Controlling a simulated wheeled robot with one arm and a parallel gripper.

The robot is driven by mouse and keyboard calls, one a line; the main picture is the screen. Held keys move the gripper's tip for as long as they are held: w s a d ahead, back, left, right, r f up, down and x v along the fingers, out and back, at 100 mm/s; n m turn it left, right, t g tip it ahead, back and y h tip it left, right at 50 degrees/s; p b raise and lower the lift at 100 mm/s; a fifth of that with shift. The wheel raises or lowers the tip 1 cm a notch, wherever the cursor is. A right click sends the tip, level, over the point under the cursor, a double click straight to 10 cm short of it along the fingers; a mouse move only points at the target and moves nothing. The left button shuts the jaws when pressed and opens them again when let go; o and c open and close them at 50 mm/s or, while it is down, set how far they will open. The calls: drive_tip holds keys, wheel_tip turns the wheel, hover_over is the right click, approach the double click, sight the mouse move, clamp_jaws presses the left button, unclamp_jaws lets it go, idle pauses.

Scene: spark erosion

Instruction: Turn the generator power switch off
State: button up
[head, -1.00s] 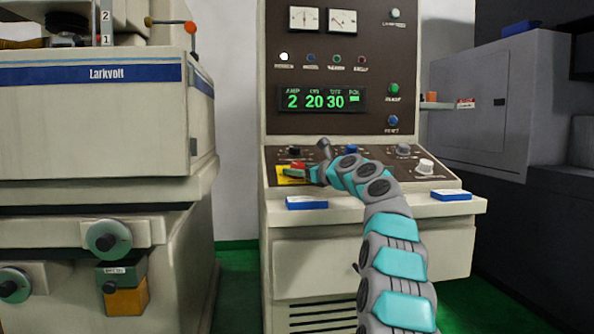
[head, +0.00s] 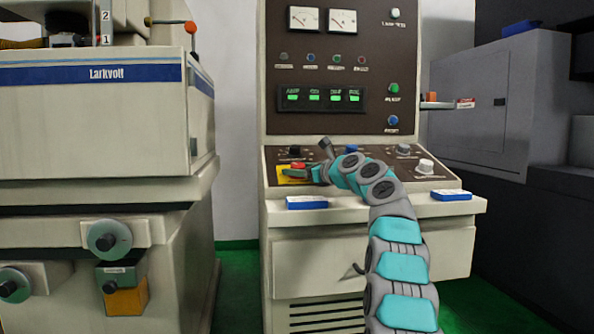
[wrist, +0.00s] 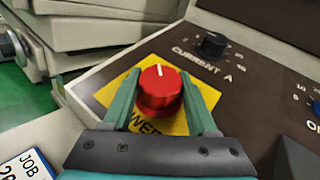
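The generator power switch is a red rotary knob on a yellow plate (wrist: 205,92). The knob (wrist: 160,92) fills the middle of the wrist view, its white mark pointing up in that picture. My gripper (wrist: 160,75) has its two green fingers on either side of the knob, close against it; the fingers look closed on it. Part of the plate's lettering is hidden by my gripper. In the head view the knob (head: 297,166) is at the panel's left end, with my gripper (head: 303,173) at it. The generator's display (head: 322,98) shows small green words instead of numbers.
A current knob (wrist: 213,44) sits beyond the switch. A white knob (head: 425,167) is at the right. The Larkvolt machine (head: 90,120) stands at the left.

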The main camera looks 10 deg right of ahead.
drive_tip(key=o, duration=0.3)
drive_tip(key=shift+o, duration=0.2)
drive_tip(key=shift+b+v, duration=0.5)
drive_tip(key=shift+v, duration=0.25)
drive_tip(key=b+v, duration=0.1)
drive_tip(key=v, duration=0.2)
drive_tip(key=shift+s+d+r, duration=0.1)
drive_tip(key=shift+s+d, duration=0.05)
drive_tip(key=shift+s, duration=0.2)
drive_tip(key=shift+v, duration=1.25)
drive_tip(key=shift+d, duration=0.1)
